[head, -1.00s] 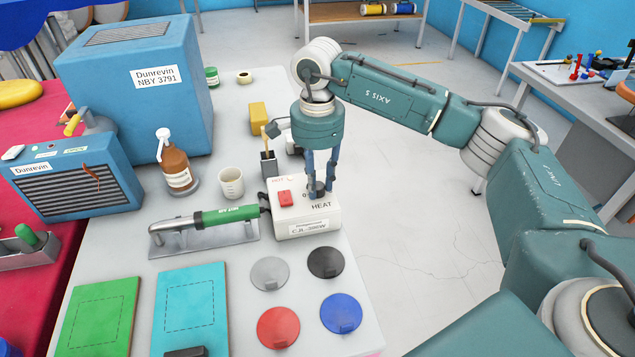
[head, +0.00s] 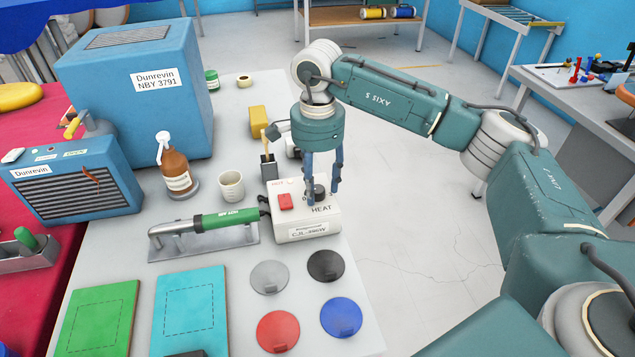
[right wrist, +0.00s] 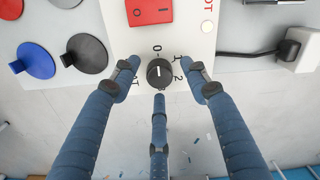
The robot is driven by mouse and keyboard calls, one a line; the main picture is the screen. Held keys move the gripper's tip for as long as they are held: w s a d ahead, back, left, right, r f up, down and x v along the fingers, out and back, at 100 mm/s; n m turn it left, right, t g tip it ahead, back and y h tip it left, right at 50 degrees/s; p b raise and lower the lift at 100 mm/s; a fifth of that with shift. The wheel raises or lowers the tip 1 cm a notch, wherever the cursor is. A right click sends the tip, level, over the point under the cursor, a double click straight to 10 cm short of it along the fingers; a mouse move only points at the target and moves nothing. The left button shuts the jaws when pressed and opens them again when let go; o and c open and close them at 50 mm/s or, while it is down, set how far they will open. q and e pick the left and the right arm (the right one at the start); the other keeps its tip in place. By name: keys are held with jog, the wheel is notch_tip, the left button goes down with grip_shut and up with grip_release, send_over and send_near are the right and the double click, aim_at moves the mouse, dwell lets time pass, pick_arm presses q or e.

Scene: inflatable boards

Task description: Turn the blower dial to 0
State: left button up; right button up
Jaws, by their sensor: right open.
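The blower's white control box (head: 300,228), marked HEAT, stands near the right edge of the grey table. Its black dial (head: 319,192) shows closely in the right wrist view (right wrist: 160,73), beside the numbers 0, 1 and 2. The dial's white line lies nearly upright in that view and appears to point to the 0. My right gripper (head: 323,194) points down over the dial. Its blue fingers are open around the dial, with gaps between them and it in the right wrist view (right wrist: 165,82). My left gripper is out of view.
A red switch (head: 285,201) sits beside the dial on the box. The green-handled blower (head: 229,218) rests on a metal stand to the left. Coloured discs, including a red one (head: 278,331), lie in front. A cup (head: 231,186) and brown bottle (head: 175,165) stand behind left.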

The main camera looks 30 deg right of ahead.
aim_at(318, 189)
notch_tip(318, 189, up, 12)
dwell(0.4)
jog(key=shift+f, duration=0.1)
dwell(0.4)
